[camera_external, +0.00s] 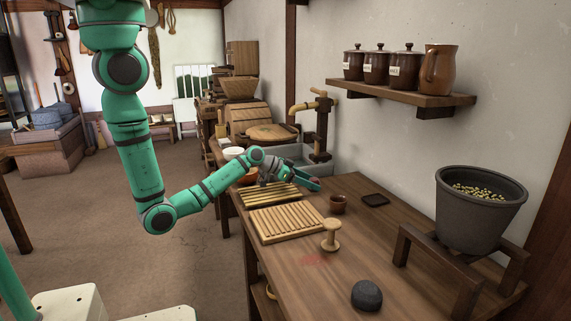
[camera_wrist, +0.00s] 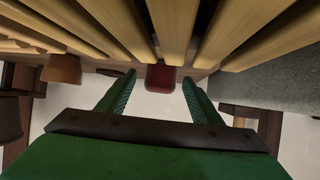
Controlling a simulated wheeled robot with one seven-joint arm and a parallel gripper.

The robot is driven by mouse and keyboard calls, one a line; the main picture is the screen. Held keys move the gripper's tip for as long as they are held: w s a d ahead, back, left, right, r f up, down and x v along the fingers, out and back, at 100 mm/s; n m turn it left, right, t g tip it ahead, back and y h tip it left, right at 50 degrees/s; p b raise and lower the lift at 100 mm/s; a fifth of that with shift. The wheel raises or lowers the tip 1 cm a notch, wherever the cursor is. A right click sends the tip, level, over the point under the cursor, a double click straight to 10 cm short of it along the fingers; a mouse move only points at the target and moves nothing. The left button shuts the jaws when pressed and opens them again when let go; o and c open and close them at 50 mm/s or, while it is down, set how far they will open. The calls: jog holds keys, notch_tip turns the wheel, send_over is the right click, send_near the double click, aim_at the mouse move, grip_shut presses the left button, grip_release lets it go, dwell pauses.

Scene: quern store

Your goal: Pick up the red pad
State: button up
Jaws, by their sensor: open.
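The red pad (camera_wrist: 161,78) shows in the wrist view, small and dark red, just beyond the ends of wooden slats. My gripper (camera_wrist: 159,76) is open, with one green finger on each side of the pad in that view. A gap shows between the pad and each finger; I cannot tell how far ahead of the fingertips it lies. In the external view my gripper (camera_external: 306,183) reaches low over the far slatted rack (camera_external: 271,195), near the sink. I cannot make out the pad clearly there; the gripper may hide it.
A second slatted rack (camera_external: 287,224), a wooden spool (camera_external: 331,236), a brown cup (camera_external: 338,204), a dark square tray (camera_external: 375,200) and a dark stone (camera_external: 367,295) are on the counter. The sink (camera_external: 317,165) lies behind my gripper. A grey pot (camera_external: 480,211) stands at right.

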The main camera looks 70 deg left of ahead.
jog(key=shift+x, duration=1.05)
jog(key=c, duration=1.1)
jog(key=shift+c, duration=0.2)
jog(key=shift+r, duration=0.1)
